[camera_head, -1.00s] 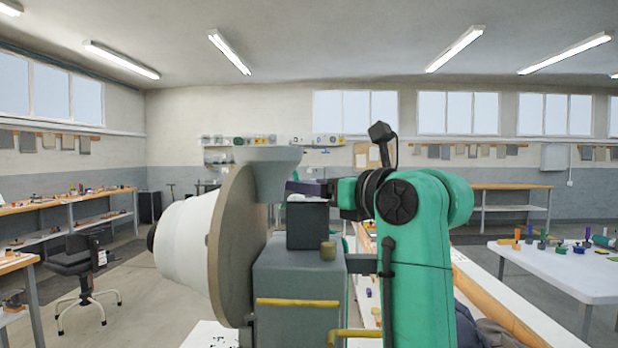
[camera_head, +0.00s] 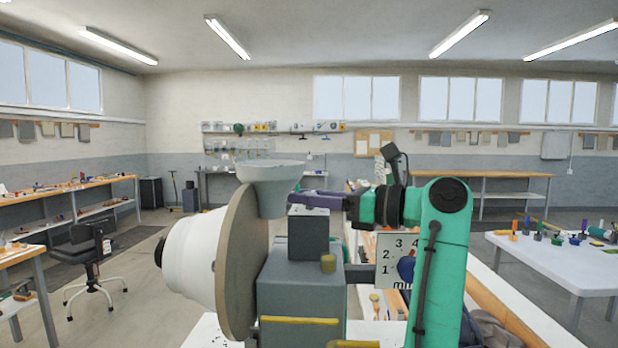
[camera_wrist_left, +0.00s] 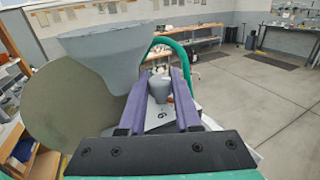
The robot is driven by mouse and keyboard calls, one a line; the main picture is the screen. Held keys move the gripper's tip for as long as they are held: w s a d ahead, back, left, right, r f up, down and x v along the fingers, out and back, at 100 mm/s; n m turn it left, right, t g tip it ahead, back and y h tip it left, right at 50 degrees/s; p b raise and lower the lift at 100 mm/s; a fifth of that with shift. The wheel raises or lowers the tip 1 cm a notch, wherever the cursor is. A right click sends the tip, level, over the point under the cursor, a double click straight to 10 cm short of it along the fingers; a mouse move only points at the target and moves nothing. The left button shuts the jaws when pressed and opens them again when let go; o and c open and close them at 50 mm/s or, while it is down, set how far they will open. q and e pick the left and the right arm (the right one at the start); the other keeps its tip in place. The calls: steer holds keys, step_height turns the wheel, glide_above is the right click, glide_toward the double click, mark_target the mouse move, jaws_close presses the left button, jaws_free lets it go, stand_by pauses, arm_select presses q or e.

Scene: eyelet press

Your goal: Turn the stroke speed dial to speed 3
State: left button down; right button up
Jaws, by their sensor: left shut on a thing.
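My left gripper (camera_head: 293,200) has purple fingers. In the head view it points left, above a dark grey box on the grey machine (camera_head: 300,282). In the left wrist view the fingers (camera_wrist_left: 162,78) are closed around a tapered grey knob (camera_wrist_left: 159,88). A white plate with a digit like 6 (camera_wrist_left: 160,116) shows below it. The knob is hidden in the head view, and its setting cannot be read. A white plate numbered 1 to 4 (camera_head: 384,243), with a partly covered blue knob (camera_head: 406,268), shows behind my arm. I cannot tell which is the stroke speed dial.
A grey funnel (camera_head: 270,174) and a large disc with a white cone (camera_head: 195,258) stand left of the gripper. The wrist view shows the funnel (camera_wrist_left: 105,60) close beside the fingers. A white table (camera_head: 555,262) is at right. Open floor lies beyond the machine.

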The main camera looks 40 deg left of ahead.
arm_select(q)
steer(key=c, duration=0.6)
jaws_free()
steer(key=shift+w, duration=0.1)
